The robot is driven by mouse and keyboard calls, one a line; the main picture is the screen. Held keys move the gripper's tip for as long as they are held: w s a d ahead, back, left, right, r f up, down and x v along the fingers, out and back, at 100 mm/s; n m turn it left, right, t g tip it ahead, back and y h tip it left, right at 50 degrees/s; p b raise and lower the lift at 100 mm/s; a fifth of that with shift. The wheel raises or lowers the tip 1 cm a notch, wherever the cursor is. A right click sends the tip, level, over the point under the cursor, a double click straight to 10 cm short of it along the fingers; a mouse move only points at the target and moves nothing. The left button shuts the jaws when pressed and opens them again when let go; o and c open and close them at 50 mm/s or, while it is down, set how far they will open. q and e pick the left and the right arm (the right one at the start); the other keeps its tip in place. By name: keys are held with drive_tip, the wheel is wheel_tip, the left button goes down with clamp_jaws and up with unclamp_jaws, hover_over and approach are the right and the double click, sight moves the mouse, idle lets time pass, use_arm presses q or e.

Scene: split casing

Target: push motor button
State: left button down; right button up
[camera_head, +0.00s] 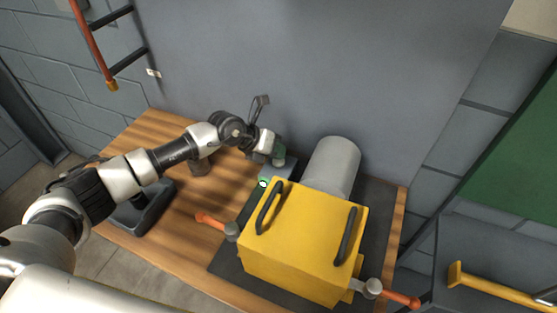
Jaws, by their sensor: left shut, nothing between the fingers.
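A small grey control box (283,172) sits on the table beside the motor. A small round green-and-white button (263,183) shows on its near side. My left gripper (279,160) is shut and empty, pointing down at the box's far part, beyond the button in the picture. Whether its tips touch the box I cannot tell. The grey cylindrical motor (334,165) stands just right of the box, behind the yellow casing (301,237). My right gripper is not in view.
The casing has two dark handles (347,235) on top and orange-handled clamps (209,219) at its sides. It rests on a dark mat (377,222) on the wooden table (182,238). A black stand (150,210) is at left. A grey wall rises behind.

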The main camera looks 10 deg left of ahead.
sight(276, 160)
use_arm(q)
drive_tip(key=shift+f, duration=0.45)
idle(0.6)
drive_tip(key=shift+r, duration=0.1)
drive_tip(key=shift+r+p, duration=0.5)
drive_tip(key=shift+r, duration=0.15)
wheel_tip(276, 160, up, 6)
drive_tip(key=p, duration=0.5)
idle(0.3)
drive_tip(key=shift+a, duration=0.1)
